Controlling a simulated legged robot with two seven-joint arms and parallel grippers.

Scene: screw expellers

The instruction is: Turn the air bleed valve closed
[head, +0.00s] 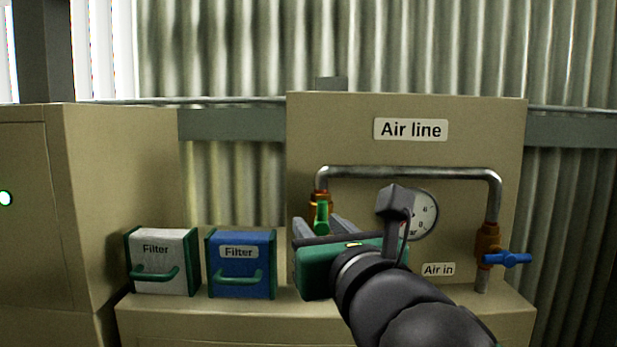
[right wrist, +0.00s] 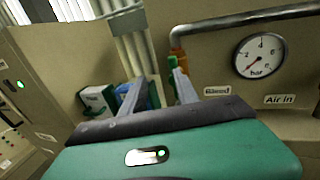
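The air bleed valve has a green handle (head: 321,217) on an orange-brown body at the left end of the grey pipe. The handle looks upright, in line with the pipe. In the right wrist view the green handle (right wrist: 172,63) shows just beyond the tip of the right-hand finger, above a "Bleed" label (right wrist: 217,91). My right gripper (head: 319,223) is open, its two grey fingers apart and pointing at the panel just below the handle. It also shows in the right wrist view (right wrist: 156,76), with nothing between the fingers. Contact with the handle cannot be told. My left gripper is out of view.
The "Air line" panel (head: 407,105) stands behind. A blue "Air in" valve handle (head: 507,259) is at its right. A dial gauge (head: 424,213) is partly hidden by my right arm. White (head: 164,262) and blue (head: 241,264) filter boxes stand left on the ledge.

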